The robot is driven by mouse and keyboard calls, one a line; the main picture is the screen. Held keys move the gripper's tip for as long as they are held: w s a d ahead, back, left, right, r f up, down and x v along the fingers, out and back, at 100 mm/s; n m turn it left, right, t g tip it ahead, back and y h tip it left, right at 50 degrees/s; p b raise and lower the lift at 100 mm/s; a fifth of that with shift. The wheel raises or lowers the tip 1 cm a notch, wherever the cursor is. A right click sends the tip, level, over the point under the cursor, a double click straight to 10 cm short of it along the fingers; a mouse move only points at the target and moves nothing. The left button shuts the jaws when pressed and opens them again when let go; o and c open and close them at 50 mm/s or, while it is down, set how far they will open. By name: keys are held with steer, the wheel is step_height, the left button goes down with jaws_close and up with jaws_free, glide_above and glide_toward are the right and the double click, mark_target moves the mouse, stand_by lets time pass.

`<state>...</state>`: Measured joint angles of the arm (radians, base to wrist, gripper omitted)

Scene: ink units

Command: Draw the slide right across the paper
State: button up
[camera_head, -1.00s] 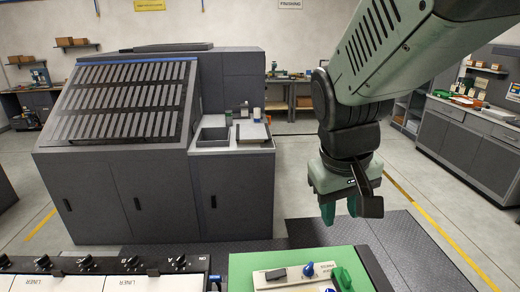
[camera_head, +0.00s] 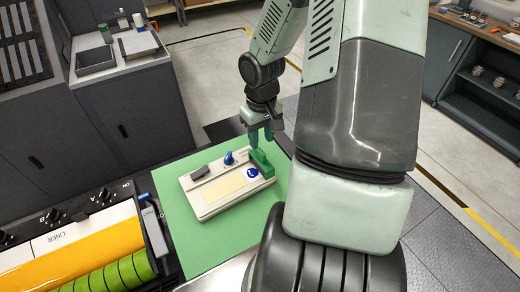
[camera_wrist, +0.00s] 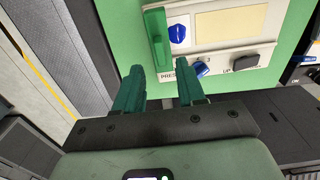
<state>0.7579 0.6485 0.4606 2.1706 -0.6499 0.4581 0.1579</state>
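A cream ink unit (camera_head: 208,207) carries a pale yellow paper (camera_head: 223,190), which also shows in the wrist view (camera_wrist: 230,22). A green block (camera_head: 262,165), perhaps the slide, stands at the unit's right end, beside the paper; the wrist view shows it as a long green bar (camera_wrist: 157,40). A round blue piece (camera_head: 253,173) sits next to it. A blue knob (camera_head: 229,158) and a dark block (camera_head: 200,172) are along the back edge. My gripper (camera_head: 261,135) hangs just behind and above the green block. Its fingers (camera_wrist: 158,85) are apart and empty.
The unit lies on a green mat (camera_head: 190,240) with free room around it. At the left is a machine with orange and green rollers (camera_head: 70,255) and a row of black knobs. A dark cabinet with a sink (camera_head: 95,62) stands behind.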

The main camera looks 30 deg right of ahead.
mark_target(261, 152)
step_height(261, 152, down, 6)
steer(key=shift+f, duration=0.2)
jaws_close()
stand_by(0.4)
